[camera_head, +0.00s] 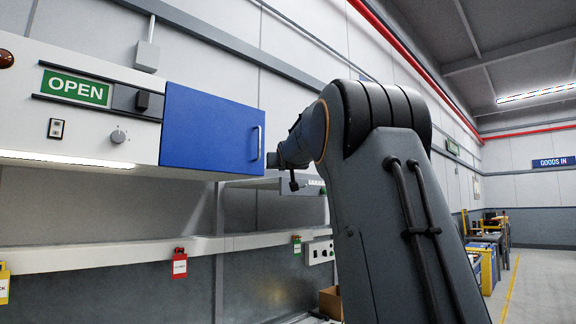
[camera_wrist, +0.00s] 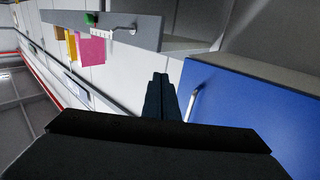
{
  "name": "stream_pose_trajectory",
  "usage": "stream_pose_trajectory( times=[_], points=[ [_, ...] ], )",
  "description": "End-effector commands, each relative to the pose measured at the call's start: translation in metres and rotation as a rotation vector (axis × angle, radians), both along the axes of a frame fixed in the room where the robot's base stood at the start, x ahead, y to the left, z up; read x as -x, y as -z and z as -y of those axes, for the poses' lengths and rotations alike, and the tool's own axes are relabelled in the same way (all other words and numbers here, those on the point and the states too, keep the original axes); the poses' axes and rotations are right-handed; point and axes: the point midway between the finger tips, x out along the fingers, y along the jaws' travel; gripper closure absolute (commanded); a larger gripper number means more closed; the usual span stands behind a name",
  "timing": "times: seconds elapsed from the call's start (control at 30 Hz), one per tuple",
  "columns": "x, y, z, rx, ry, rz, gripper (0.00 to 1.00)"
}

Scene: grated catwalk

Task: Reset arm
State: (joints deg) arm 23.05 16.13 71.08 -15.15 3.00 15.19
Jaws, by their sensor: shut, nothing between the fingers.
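My gripper (camera_wrist: 160,78) shows in the wrist view as two dark fingers pressed together, with nothing between them. The blue cabinet door (camera_wrist: 262,108) is to the right of the fingers, and its metal handle (camera_wrist: 196,102) is close beside them in the picture. I see no contact, but the exact gap cannot be told. In the head view my dark arm (camera_head: 375,190) rises at right of centre and bends left toward the blue door (camera_head: 210,128) and its handle (camera_head: 257,142). The fingers cannot be made out clearly there.
A white panel holds a green OPEN sign (camera_head: 75,88) and a knob (camera_head: 118,136). Below runs a pale rail (camera_head: 120,253) with a red tag (camera_head: 180,264). A cardboard box (camera_head: 330,302) sits low behind my arm. The aisle floor (camera_head: 535,285) at far right is clear.

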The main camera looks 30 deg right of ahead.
Motion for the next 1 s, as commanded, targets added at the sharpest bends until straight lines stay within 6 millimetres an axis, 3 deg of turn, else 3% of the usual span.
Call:
stream_pose_trajectory(
  times=[0.03,0.3,0.63,0.73,0.87,1.0],
  points=[
    [0.010,-0.004,0.002,-0.002,0.002,-0.001,1.00],
    [0.023,-0.002,0.004,-0.001,-0.002,-0.002,1.00],
    [0.027,0.000,0.003,-0.001,-0.004,-0.002,1.00],
    [0.026,0.009,0.000,-0.006,-0.007,-0.015,1.00],
    [0.022,0.054,-0.019,-0.038,-0.026,-0.087,1.00],
    [0.025,0.137,-0.057,-0.091,-0.062,-0.224,1.00]
  ],
)
